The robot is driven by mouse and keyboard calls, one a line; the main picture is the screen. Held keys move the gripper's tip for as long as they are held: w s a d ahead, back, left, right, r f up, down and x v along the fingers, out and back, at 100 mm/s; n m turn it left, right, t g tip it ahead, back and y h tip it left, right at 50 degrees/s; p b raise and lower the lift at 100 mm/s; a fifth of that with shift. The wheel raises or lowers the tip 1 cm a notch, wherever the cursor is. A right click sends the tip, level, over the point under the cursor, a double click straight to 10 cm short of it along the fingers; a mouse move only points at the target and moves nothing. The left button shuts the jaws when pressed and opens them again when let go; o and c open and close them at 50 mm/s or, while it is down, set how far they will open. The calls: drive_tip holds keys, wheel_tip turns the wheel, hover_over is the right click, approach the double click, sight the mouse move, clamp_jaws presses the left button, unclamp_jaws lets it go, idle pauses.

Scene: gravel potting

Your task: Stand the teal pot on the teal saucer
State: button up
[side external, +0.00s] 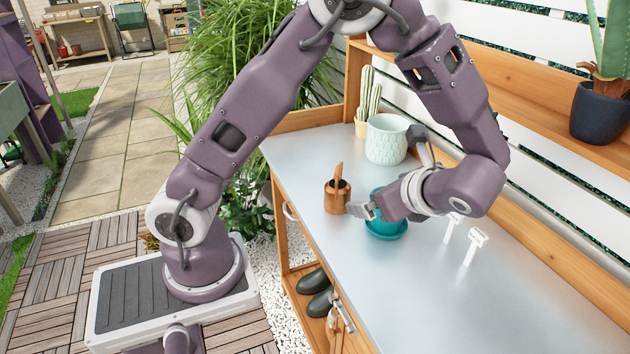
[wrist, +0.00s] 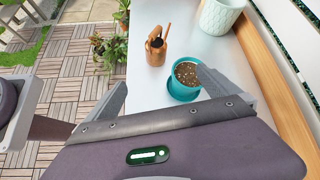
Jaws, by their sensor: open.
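The teal pot (wrist: 184,78), filled with brown soil, stands upright on the bench in the wrist view. The teal saucer (wrist: 182,96) shows as a rim around its foot, and the pot appears to stand on it. In the side view the saucer (side external: 388,236) shows below my wrist, which hides most of the pot. My gripper (side external: 366,207) is open, with nothing seen held between its fingers. In the wrist view one finger overlaps the pot's right edge and the other is well to its left. I cannot tell whether a finger touches the pot.
A copper watering can (side external: 338,196) stands left of the saucer. A pale mint planter (side external: 387,139) and a potted cactus (side external: 367,95) stand behind. Two white plant labels (side external: 474,246) stand to the right. The front right of the metal bench top (side external: 420,300) is clear.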

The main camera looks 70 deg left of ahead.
drive_tip(key=s+d+r+n+t+h, duration=0.2)
drive_tip(key=s+r+n+h, duration=0.3)
drive_tip(key=s+n, duration=0.3)
drive_tip(key=s+d+r+n+t+h, duration=0.2)
drive_tip(key=s+r+n+h, duration=0.3)
drive_tip(key=s+n, duration=0.3)
drive_tip(key=shift+s+d+r, duration=0.3)
drive_tip(key=shift+s+r, duration=0.25)
drive_tip(key=shift+s, duration=0.55)
